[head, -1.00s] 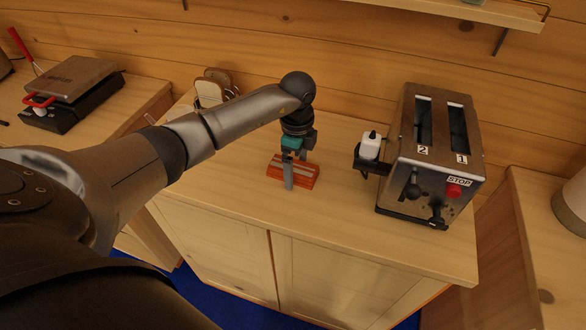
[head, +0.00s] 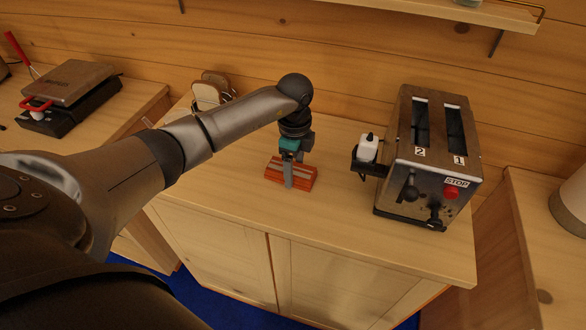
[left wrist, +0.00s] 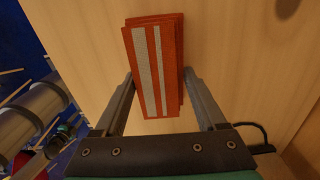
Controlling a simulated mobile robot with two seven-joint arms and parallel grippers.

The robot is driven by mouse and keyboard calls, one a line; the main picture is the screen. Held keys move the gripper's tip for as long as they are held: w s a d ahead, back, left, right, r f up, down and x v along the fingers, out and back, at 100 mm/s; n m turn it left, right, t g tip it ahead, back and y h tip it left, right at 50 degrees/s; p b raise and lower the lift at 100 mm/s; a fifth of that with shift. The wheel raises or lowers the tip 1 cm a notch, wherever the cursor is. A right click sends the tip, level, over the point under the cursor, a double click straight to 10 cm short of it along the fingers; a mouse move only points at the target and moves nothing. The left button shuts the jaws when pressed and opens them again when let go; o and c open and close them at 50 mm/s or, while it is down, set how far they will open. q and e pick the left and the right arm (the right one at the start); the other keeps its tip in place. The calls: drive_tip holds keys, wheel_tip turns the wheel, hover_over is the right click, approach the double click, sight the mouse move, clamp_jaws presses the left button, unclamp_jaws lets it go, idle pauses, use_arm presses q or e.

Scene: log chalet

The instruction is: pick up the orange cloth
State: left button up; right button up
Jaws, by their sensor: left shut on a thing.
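The orange cloth (head: 302,178) lies folded on the wooden counter (head: 345,215), with pale stripes across it. My left gripper (head: 290,176) comes down on it from above and is shut on it. In the left wrist view the cloth (left wrist: 158,60) lies between the two fingers of my left gripper (left wrist: 160,80), one at each long side. Its near end reaches back between the fingers. The cloth seems to rest on the counter; I cannot see a gap under it. My right gripper is not in view.
A toaster (head: 433,160) stands to the right, with a small white-capped bottle (head: 367,147) beside it. A sandwich press (head: 68,95) is on the left counter. Sandal-like brown items (head: 210,90) stand behind my arm. The counter in front of the cloth is clear.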

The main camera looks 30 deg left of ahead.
sight(294, 168)
use_arm(q)
wheel_tip(294, 168, up, 20)
drive_tip(key=p, duration=0.1)
idle(0.4)
drive_tip(key=o, duration=0.9)
drive_tip(key=c, duration=0.6)
drive_tip(key=shift+f, duration=0.1)
drive_tip(key=shift+c, duration=0.2)
